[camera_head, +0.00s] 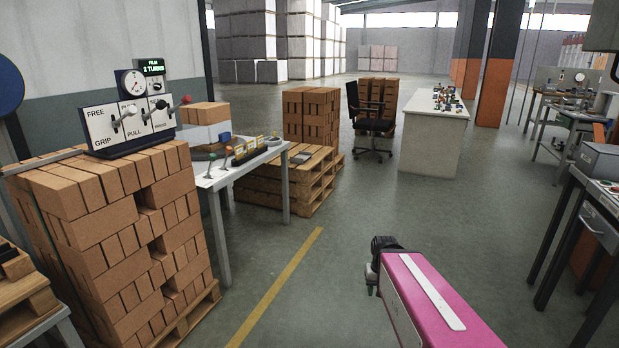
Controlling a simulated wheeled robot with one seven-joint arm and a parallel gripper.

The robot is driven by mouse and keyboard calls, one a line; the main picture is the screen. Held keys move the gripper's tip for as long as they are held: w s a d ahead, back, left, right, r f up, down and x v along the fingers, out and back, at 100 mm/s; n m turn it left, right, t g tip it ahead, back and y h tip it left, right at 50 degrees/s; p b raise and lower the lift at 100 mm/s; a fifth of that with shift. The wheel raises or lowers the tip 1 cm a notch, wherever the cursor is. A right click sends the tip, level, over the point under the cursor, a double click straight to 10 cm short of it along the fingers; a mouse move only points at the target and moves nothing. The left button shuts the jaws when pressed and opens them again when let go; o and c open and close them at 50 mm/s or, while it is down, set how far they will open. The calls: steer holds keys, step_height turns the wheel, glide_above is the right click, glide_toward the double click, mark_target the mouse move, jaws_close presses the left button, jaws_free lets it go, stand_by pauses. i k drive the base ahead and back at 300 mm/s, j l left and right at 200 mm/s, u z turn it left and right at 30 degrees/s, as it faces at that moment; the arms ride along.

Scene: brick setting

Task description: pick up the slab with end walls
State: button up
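I cannot make out a slab with end walls for certain. A narrow white table (219,178) at the left holds several small things, among them a dark holder with upright yellow pieces (245,154) and a grey piece under a blue part (204,153); their exact shapes are too small to tell. My pink arm reaches in from the bottom right. Its dark end (378,264) is over the open floor, well apart from the table. The fingers do not show clearly, so I cannot tell whether my gripper is open.
A strapped brick stack (112,232) with a lever panel (128,124) on top stands at the left. Behind the table are wooden pallets (284,182) and bricks (311,117). An office chair (370,122) stands by a white counter (434,142). Benches line the right; the middle floor is clear.

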mark_target(303, 156)
steer(key=i+u, duration=0.2)
steer(key=i, duration=1.8)
steer(key=i+z, duration=0.1)
steer(key=i, duration=0.6)
steer(key=i+j, duration=0.1)
steer(key=i, duration=0.65)
steer(key=i+j+z, duration=0.15)
steer(key=i, duration=0.55)
